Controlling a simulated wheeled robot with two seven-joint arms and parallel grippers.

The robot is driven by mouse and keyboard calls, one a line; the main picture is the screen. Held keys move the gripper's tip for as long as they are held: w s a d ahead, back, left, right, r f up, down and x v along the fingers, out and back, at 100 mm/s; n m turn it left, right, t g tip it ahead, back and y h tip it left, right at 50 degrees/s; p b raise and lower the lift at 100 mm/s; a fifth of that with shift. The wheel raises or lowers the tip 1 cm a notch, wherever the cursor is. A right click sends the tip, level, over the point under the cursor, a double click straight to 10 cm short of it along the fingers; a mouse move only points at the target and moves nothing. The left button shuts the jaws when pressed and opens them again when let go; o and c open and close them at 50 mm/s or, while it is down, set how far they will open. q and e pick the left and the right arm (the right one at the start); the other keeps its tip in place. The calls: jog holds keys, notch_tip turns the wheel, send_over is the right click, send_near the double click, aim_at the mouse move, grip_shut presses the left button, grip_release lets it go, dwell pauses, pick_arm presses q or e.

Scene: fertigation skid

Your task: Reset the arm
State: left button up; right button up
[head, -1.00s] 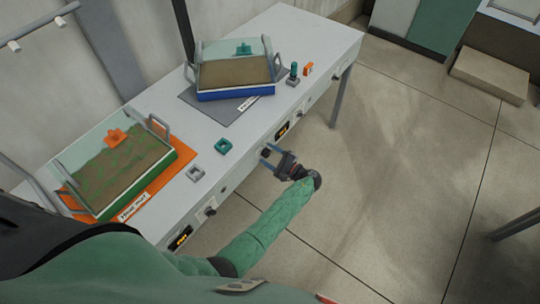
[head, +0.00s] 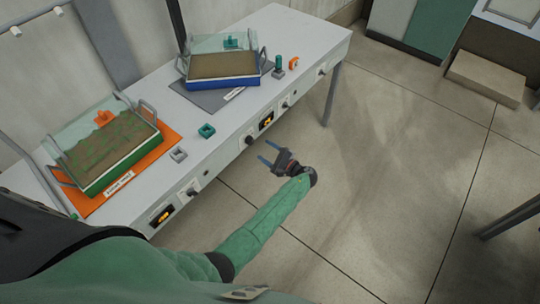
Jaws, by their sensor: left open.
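My left gripper (head: 273,156) is open and empty. It is held in the air in front of the bench's front face, with its two blue-grey fingers pointing left toward the bench. My green-sleeved left arm reaches up to it from the bottom of the head view. The fingertips appear apart from the bench and its knobs. My right gripper is not in the head view.
A long bench (head: 222,112) carries a green-based tray (head: 122,165) on an orange mat, a blue-based tray (head: 222,85) on a grey mat, and small green, grey and orange parts.

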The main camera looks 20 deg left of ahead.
pick_arm(q)
jog(key=w+d+f+n+t+h, duration=0.1)
jog(key=w+d+f+n+h, duration=0.35)
jog(key=f+h, duration=0.4)
jog(key=s+d+f+n+h, duration=0.3)
jog(key=s+d+f+h, duration=0.25)
jog(key=f, duration=0.25)
jog(key=s+a+f+n+g+h, duration=0.1)
jog(key=s+f, duration=0.5)
jog(key=s, duration=0.8)
jog(key=s+a+f+n+g+h+b, duration=0.1)
jog(key=s+f, duration=0.6)
jog(key=s, duration=0.7)
jog(key=s+a+f+n+g+h+b, duration=0.1)
jog(key=s+a+f+g, duration=0.2)
jog(key=s, duration=1.1)
notch_tip(320, 180, down, 4)
jog(key=shift+s+a+r, duration=0.15)
jog(key=shift+s+a, duration=0.1)
jog(key=shift+s, duration=0.1)
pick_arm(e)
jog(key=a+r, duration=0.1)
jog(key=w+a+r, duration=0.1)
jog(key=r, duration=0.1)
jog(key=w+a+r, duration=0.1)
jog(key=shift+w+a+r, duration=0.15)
